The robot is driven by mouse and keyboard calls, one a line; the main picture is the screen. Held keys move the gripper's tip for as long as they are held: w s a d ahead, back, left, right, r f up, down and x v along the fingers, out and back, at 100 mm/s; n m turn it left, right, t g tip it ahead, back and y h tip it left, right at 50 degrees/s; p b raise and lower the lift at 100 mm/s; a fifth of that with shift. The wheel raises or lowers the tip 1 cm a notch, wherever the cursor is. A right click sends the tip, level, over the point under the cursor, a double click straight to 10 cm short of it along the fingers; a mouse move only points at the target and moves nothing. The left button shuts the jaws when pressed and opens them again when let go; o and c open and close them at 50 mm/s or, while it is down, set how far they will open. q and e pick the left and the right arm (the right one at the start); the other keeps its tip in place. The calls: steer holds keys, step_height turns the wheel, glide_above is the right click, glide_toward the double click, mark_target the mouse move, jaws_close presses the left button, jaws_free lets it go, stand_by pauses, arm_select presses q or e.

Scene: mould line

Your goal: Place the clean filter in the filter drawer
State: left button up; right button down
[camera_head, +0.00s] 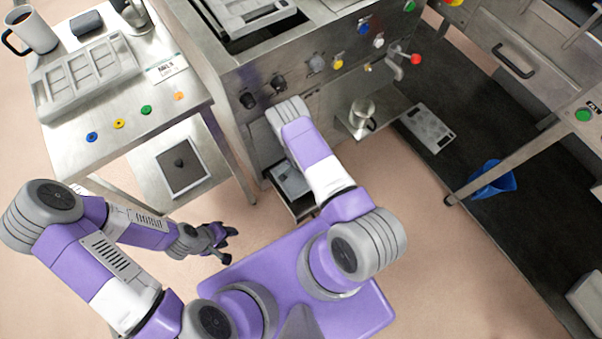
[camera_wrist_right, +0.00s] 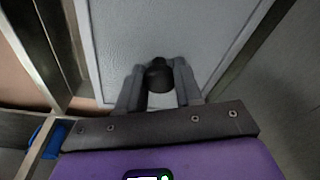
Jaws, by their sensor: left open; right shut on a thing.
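The clean filter (camera_wrist_right: 130,45), a pale panel with a light rim, shows in the right wrist view. Its black knob (camera_wrist_right: 158,75) is between the fingers of my right gripper (camera_wrist_right: 159,88), which is shut on it. In the head view the pale panel (camera_head: 289,181) lies within the open filter drawer (camera_head: 305,207), low on the machine's front. My right forearm covers part of both and hides the right gripper there. Whether the filter rests on the drawer's bottom I cannot tell. My left gripper (camera_head: 226,243) is open and empty, left of the drawer.
A dark filter with a knob (camera_head: 183,168) lies on the lower shelf of the left table. A grey mould tray (camera_head: 85,72) and mugs stand on its top. A metal jug (camera_head: 362,113) stands on a small shelf right of the drawer.

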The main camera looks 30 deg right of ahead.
step_height(320, 180, down, 6)
steer(key=shift+w+r+b, duration=0.1)
steer(key=shift+r+b, duration=0.1)
steer(key=shift+b, duration=1)
steer(key=shift+w+f, duration=0.1)
steer(key=c, duration=0.8)
jaws_free()
steer(key=shift+o, duration=0.2)
